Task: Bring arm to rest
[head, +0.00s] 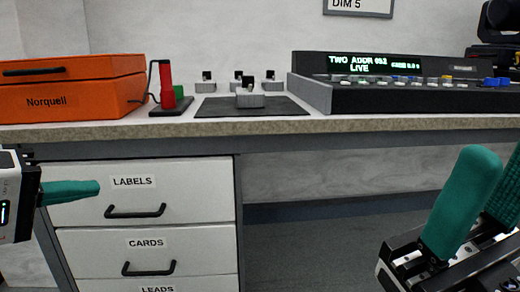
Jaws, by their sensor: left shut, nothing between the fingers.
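My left gripper (92,188) reaches in at the left edge, in front of the drawer unit and below the worktop. Its teal fingers are together with nothing seen between them, pointing right. My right gripper (490,165) is at the lower right, in front of the bench's open space. Its teal fingers point up and stand apart, with no object seen between them; the far finger is cut off by the picture edge. Both grippers appear clear of the bench.
The worktop (250,124) carries an orange Norquell case (75,90), a red-handled tool (166,85), a black mat (225,108) with a small metal block (249,98), and a lighting console (400,95). Drawers (143,190) with black handles are below. Open space lies to their right.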

